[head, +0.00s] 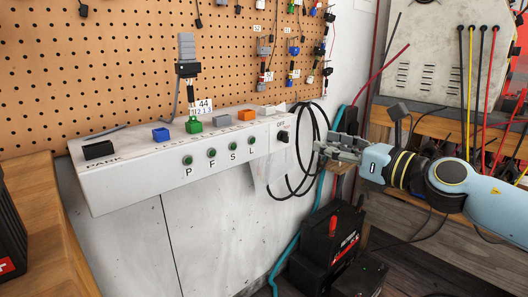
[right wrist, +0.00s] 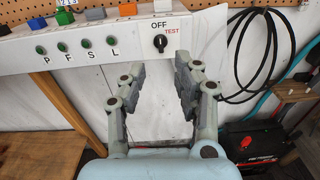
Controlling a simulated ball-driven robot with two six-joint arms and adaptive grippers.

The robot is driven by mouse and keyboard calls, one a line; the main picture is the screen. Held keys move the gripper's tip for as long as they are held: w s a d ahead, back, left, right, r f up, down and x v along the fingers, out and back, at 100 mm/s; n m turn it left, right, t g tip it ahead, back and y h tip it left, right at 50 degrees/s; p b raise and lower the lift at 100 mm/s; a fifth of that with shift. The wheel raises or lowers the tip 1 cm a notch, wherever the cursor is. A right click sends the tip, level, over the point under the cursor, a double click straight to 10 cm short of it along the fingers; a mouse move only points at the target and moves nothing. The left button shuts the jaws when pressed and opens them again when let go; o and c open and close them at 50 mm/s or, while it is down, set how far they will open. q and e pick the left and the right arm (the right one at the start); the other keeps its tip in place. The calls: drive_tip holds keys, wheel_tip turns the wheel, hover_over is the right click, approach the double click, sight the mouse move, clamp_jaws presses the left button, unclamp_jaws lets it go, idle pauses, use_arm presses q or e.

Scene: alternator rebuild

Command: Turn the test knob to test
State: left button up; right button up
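The black test knob (head: 283,136) sits at the right end of the white tester panel (head: 130,185). In the right wrist view the knob (right wrist: 160,42) has a white pointer mark, with OFF printed above it and TEST in red to its upper right; the pointer seems to be toward OFF. My right gripper (head: 322,151) is to the right of the knob in the head view, apart from it. In the right wrist view its fingers (right wrist: 160,72) are spread with nothing between them, and the knob shows beyond the gap. My left gripper is not in view.
Green buttons marked P, F, S, L (head: 211,153) line the panel front, with coloured connectors (head: 194,125) on top. Black cable loops (head: 310,150) hang behind my right gripper. A black battery (head: 325,245) with a red terminal stands below. A wooden bench (head: 45,215) is at left.

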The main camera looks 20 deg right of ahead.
sight(288, 133)
drive_tip(key=shift+n, duration=0.3)
drive_tip(key=b+x, duration=0.1)
drive_tip(key=x, duration=1)
drive_tip(key=shift+w+f, duration=0.1)
drive_tip(key=shift+w, duration=0.15)
clamp_jaws()
